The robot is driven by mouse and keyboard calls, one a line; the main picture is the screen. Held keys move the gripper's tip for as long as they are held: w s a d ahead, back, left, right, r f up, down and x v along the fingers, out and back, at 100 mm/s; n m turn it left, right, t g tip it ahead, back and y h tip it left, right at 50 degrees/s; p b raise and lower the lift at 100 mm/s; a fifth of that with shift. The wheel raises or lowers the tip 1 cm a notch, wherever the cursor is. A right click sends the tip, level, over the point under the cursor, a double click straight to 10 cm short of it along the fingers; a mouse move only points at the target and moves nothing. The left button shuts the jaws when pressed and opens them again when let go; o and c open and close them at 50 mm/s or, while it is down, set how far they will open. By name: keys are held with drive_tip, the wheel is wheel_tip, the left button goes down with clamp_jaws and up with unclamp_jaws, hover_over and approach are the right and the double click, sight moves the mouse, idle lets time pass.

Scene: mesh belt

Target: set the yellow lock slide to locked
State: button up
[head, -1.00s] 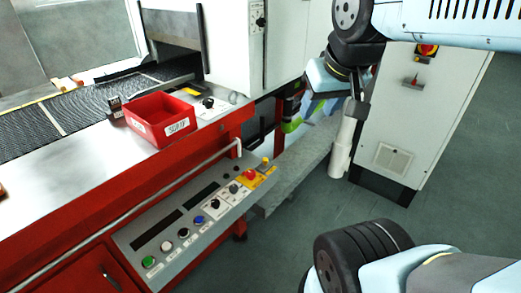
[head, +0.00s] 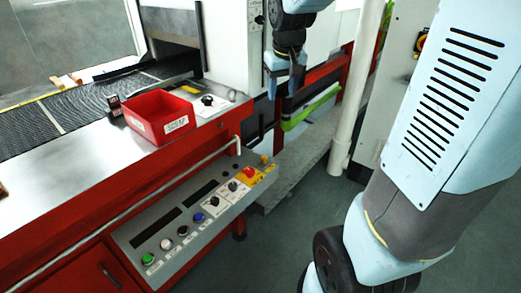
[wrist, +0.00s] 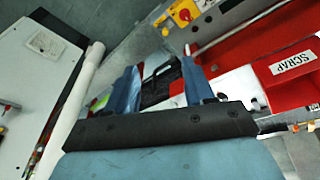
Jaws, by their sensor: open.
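A small yellow piece (head: 265,159), which looks like the lock slide, sits at the far right corner of the sloped control panel (head: 163,262), beyond the red emergency stop (head: 249,173) on its yellow plate. It also shows in the wrist view (wrist: 166,31), above my fingertips. Its locked or unlocked position is too small to tell. My gripper (head: 283,96) is open and points down. It hangs apart from the panel, above and to the right of the yellow piece in the head view. In the wrist view my two blue fingers (wrist: 160,64) are spread with nothing held.
A red bin (head: 160,121) labelled SCRAP stands on the machine top beside the mesh belt (head: 60,118). A pale handrail (head: 150,190) runs along the machine front. A white upright pipe (head: 355,95) stands right of my gripper. Grey floor is clear in front of the panel.

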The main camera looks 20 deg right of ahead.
drive_tip(key=w+f+g, duration=0.2)
drive_tip(key=w+f, duration=0.8)
drive_tip(key=n+g, duration=0.1)
hover_over(264, 156)
wheel_tip(264, 156, down, 13)
wheel_tip(264, 156, down, 14)
drive_tip(key=shift+s+r, duration=0.1)
drive_tip(key=shift+r, duration=0.05)
clamp_jaws()
